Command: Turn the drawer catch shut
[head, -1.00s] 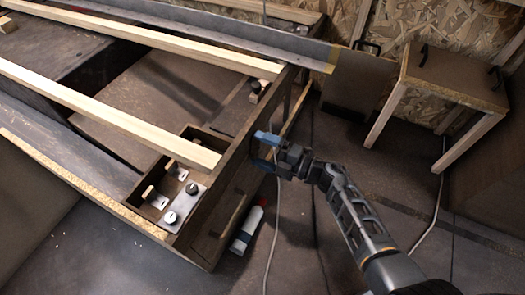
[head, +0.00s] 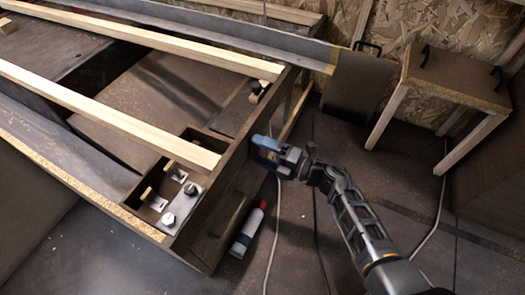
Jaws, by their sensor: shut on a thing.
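My gripper (head: 264,148) has blue fingertips and is at the wooden end face of the bench frame, near the middle of the head view. Its fingers are closed together against the dark wood board (head: 238,172), over the spot where the catch would be. The catch itself is hidden behind the fingers, so I cannot tell which way it is turned. A drawer front (head: 228,213) shows low on the same end face, below and left of my gripper.
A small wooden table (head: 455,78) stands at the right. Cables cross the floor. The floor on the right is mostly clear.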

